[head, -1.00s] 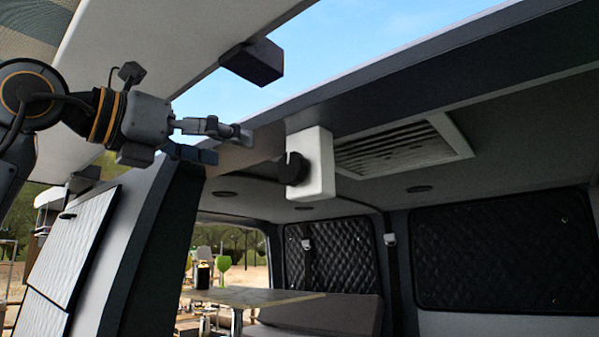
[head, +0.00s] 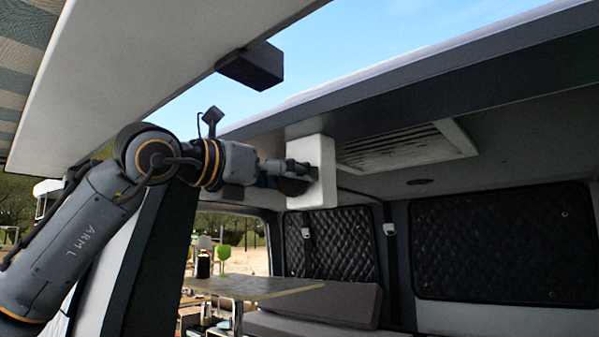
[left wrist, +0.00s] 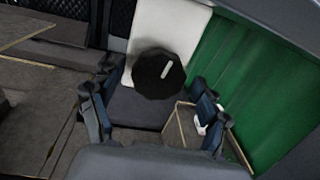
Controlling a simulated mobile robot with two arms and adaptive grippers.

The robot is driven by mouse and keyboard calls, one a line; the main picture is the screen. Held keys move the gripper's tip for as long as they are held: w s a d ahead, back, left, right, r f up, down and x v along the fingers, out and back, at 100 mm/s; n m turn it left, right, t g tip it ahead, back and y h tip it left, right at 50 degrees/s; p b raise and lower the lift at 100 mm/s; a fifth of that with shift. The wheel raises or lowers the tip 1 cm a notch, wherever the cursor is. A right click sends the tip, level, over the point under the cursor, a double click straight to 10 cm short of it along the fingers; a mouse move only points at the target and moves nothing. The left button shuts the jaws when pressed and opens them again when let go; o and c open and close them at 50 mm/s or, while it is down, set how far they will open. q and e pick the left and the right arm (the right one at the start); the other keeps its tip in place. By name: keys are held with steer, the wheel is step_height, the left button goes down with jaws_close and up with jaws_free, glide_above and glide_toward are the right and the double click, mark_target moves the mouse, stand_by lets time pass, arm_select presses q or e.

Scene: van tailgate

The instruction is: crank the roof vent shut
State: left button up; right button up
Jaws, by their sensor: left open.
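The roof vent (head: 400,149) is a white-framed, slatted opening in the van ceiling. I cannot tell how far open it is. Beside it hangs a white box (head: 321,165) with a dark crank knob (head: 291,187) on its left side, partly hidden by my gripper. In the left wrist view the knob (left wrist: 158,73) is black and many-sided with a white mark, in front of the white box (left wrist: 172,27). My left gripper (head: 303,172) is at the knob; its open fingers (left wrist: 152,80) lie on either side of the view of it. Contact is unclear. My right gripper is not in view.
The roof edge (head: 440,80) runs above my left arm, and the raised tailgate (head: 150,60) with a dark block (head: 252,66) is at upper left. A dark pillar (head: 160,255) stands below the arm. A table (head: 250,287) and bench cushion (head: 330,303) are lower inside.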

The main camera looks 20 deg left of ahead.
arm_select(q)
steer(key=shift+c, duration=0.3)
steer(key=shift+a, duration=0.1)
steer(key=c, duration=1.1)
steer(key=shift+f+n+b, duration=0.2)
steer(key=shift+n+b, duration=0.1)
steer(key=shift+b, duration=0.6)
steer(key=shift+r+n, duration=0.1)
steer(key=shift+n, duration=0.3)
steer(key=shift+r, duration=0.1)
steer(key=o, duration=0.9)
steer(key=shift+c, duration=0.2)
steer(key=o, duration=0.3)
steer(key=shift+s+d, duration=0.1)
steer(key=shift+d, duration=0.1)
